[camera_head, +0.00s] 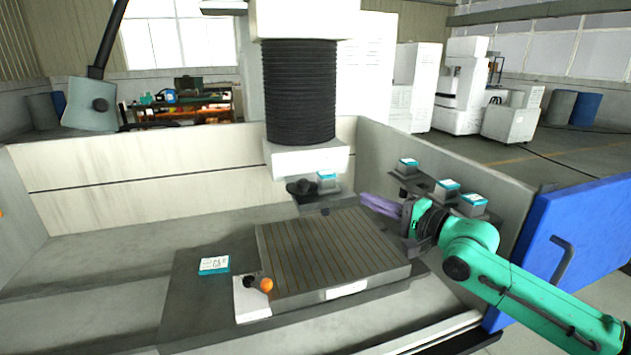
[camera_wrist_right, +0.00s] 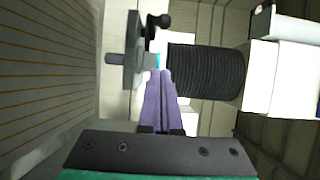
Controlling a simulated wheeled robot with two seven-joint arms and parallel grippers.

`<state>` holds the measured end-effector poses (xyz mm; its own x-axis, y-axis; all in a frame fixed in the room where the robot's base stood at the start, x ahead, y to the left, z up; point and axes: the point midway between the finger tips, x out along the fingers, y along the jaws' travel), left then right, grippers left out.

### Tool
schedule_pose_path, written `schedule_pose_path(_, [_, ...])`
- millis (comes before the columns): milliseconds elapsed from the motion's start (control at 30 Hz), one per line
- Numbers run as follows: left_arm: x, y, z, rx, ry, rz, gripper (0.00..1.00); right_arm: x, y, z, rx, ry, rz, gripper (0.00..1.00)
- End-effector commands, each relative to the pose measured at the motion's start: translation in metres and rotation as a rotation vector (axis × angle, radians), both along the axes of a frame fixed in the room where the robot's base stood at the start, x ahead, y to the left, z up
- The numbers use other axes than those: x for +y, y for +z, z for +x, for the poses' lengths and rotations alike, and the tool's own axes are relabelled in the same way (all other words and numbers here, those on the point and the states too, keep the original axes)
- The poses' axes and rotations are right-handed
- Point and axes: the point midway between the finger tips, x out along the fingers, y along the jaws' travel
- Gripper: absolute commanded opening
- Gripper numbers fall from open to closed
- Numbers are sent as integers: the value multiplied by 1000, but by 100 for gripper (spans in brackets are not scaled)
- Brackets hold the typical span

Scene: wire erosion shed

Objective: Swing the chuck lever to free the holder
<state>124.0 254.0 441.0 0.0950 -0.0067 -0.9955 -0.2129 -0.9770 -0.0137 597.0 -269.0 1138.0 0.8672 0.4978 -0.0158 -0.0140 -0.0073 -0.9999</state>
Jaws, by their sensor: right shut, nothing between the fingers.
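The dark chuck (camera_head: 312,195) hangs under the white machine head. A lever with a black ball knob (camera_head: 294,188) sticks out at its left side. A teal and white holder (camera_head: 327,179) shows at the chuck's front. In the right wrist view, the grey chuck (camera_wrist_right: 134,50) and the black knob (camera_wrist_right: 154,20) lie beyond the fingertips. My right gripper (camera_head: 364,198) has purple fingers, shut and empty, pointing left towards the chuck from its right. The fingers (camera_wrist_right: 161,73) partly hide the holder; I cannot tell whether they touch anything. My left gripper is not in view.
A slotted table (camera_head: 330,250) lies below the chuck, with an orange-knobbed lever (camera_head: 266,285) at its front left corner. A teal and white block (camera_head: 214,265) lies left of it. More such blocks (camera_head: 447,186) stand along the right tank wall. A blue door (camera_head: 580,240) is at right.

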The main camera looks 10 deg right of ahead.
Motion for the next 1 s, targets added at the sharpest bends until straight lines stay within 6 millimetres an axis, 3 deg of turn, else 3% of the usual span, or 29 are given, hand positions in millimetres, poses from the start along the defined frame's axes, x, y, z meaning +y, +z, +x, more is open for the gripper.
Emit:
schedule_pose_path(367, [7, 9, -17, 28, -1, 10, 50, 4, 3, 13, -5, -6, 5, 0])
schedule_pose_path(800, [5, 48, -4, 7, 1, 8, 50, 55, 4, 91, -1, 0, -2, 0])
schedule_pose_path(1000, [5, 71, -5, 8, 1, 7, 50, 83, 1, 97, 0, -2, -2, 0])
